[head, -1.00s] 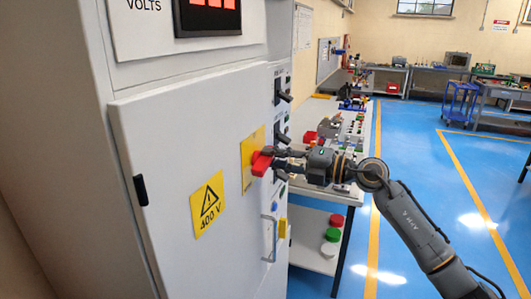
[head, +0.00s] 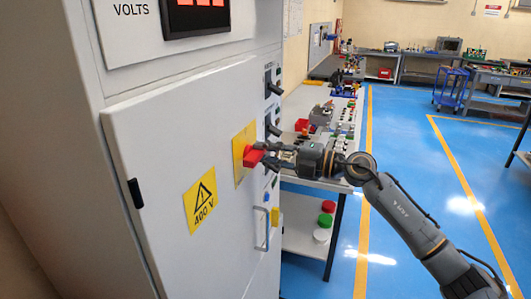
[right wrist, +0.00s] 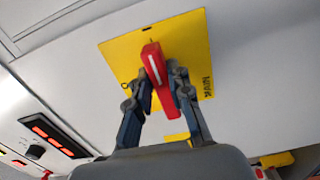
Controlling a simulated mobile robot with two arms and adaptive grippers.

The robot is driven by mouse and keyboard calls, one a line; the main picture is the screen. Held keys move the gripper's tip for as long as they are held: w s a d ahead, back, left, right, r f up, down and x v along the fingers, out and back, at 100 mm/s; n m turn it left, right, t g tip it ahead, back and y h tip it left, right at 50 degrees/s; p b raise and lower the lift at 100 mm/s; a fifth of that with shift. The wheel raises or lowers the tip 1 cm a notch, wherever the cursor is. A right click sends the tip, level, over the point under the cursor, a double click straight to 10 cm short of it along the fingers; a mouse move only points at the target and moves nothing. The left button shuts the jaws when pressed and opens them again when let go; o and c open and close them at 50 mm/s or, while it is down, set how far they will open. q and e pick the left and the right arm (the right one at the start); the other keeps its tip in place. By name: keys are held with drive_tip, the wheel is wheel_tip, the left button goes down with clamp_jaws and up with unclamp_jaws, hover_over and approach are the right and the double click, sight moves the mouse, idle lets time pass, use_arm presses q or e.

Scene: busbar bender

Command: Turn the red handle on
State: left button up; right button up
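The red handle (head: 253,157) sticks out from a yellow plate (head: 239,150) on the front of the grey cabinet. In the right wrist view the handle (right wrist: 159,82) has a white stripe and sits tilted on its yellow plate (right wrist: 192,40). My right gripper (head: 270,149) comes from the right and is at the handle. In the right wrist view its fingers (right wrist: 161,75) lie close along both sides of the handle and look shut on it. The left gripper is not in view.
The cabinet door carries a yellow 400 V warning sign (head: 200,201). Black switches (head: 274,87) and a bar handle (head: 263,228) are on the cabinet's right side. A workbench (head: 345,130) with parts stands behind my right arm. Blue floor (head: 405,145) is clear at the right.

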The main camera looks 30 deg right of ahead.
drive_tip(key=o, duration=0.4)
drive_tip(key=v, duration=1.2)
drive_tip(key=shift+d, duration=0.1)
drive_tip(key=shift+f, duration=0.15)
